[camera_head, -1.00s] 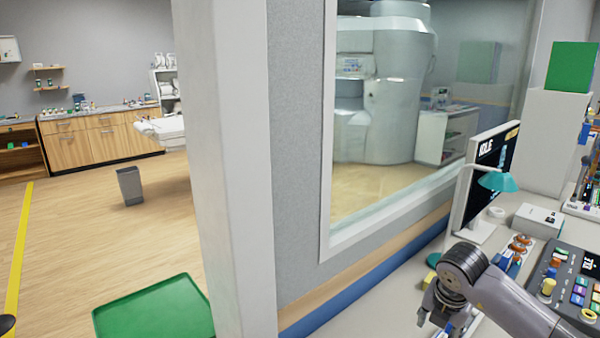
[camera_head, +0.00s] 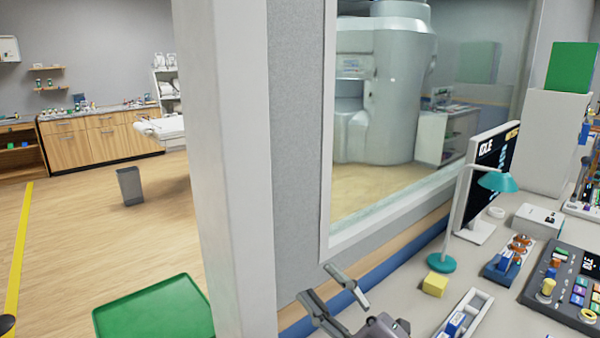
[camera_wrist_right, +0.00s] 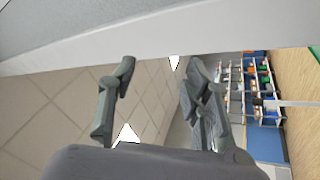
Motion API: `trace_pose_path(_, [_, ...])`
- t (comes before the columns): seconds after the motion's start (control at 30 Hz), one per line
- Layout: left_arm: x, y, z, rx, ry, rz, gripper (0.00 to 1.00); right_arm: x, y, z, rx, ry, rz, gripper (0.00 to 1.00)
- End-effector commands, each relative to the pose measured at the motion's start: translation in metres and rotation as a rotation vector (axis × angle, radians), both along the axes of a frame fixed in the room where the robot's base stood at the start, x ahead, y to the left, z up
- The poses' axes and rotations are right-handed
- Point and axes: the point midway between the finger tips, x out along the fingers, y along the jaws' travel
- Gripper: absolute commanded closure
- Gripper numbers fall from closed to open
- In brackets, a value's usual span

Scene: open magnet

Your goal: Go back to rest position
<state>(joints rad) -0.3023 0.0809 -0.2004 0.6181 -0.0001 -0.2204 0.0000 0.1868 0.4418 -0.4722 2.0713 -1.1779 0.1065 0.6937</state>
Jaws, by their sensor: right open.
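My right gripper (camera_head: 338,288) is at the bottom middle of the head view, left of the desk items and close to the wall below the window. Its two fingers are spread apart with nothing between them. The same open fingers show in the right wrist view (camera_wrist_right: 155,100), with ceiling tiles and a wall behind them. My left gripper is not in view.
The desk (camera_head: 405,285) holds a yellow cube (camera_head: 435,284), a teal lamp (camera_head: 444,262), a monitor (camera_head: 485,180), a tray with a blue piece (camera_head: 455,324) and a control panel (camera_head: 570,285). A pillar (camera_head: 232,170) and window wall stand close. A green tray (camera_head: 155,310) is left of the pillar.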

Motion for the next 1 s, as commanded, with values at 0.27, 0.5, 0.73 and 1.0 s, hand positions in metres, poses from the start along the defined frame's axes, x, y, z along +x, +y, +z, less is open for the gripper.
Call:
trace_pose_path(0.27, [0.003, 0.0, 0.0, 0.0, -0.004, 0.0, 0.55, 0.007, -0.129, -0.078, 0.415, 0.478, -0.537, 0.55])
trace_pose_path(0.5, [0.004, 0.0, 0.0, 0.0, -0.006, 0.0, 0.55, -0.074, -0.183, -0.219, 0.469, 1.091, -0.874, 0.55])
trace_pose_path(0.73, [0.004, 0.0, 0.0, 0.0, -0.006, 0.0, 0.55, -0.168, -0.179, -0.29, 0.382, 1.531, -0.962, 0.55])
trace_pose_path(1.0, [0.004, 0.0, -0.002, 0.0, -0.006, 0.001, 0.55, -0.256, -0.161, -0.327, 0.256, 1.882, -0.942, 0.55])
